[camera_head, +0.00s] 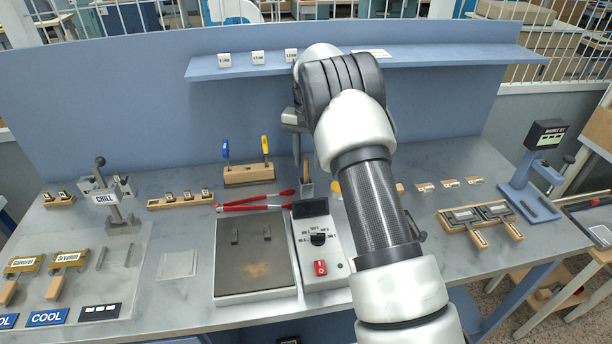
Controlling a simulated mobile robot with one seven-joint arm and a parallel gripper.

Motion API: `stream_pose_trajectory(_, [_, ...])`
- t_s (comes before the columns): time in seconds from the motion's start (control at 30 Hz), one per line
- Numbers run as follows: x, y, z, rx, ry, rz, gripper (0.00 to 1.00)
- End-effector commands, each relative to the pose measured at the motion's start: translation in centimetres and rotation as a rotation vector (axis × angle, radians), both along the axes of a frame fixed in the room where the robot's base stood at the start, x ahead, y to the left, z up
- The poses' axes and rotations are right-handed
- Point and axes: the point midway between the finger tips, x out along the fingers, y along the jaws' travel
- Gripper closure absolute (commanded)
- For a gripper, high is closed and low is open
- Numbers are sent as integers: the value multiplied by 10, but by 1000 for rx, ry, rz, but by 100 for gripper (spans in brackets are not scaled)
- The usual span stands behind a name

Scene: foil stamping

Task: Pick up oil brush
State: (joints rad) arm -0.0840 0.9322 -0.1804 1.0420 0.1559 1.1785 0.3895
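No object is clearly recognisable as the oil brush. A small upright tool with a wooden handle and a grey lower part (306,182) stands behind the hot plate unit and could be it. A yellow object (336,189) beside it is mostly hidden by my arm. A wooden block (249,175) to the left holds a blue-handled tool (226,149) and a yellow-handled tool (265,145). My gripper (296,120) is raised above and behind the upright tool, apart from it.
Red-handled tongs (255,202) lie behind the hot plate (254,255) and its control box (319,247). A blue shelf (215,71) runs along the back panel above. A chill stand (107,205) is at left, a blue stand (530,180) at right. My arm hides the middle right.

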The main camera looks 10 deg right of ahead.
Motion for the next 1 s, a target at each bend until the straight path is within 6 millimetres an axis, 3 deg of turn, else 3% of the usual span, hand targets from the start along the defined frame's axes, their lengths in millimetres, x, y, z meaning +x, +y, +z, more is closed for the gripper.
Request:
stream_pose_trajectory(0.23, [0, 3, -36, 1, 4, 0, 66])
stream_pose_trajectory(0.57, [1, 3, -43, 0, 1, 1, 66])
stream_pose_trajectory(0.77, [1, 3, -43, 0, 1, 1, 100])
stream_pose_trajectory(1.0, [1, 3, -43, 0, 1, 1, 100])
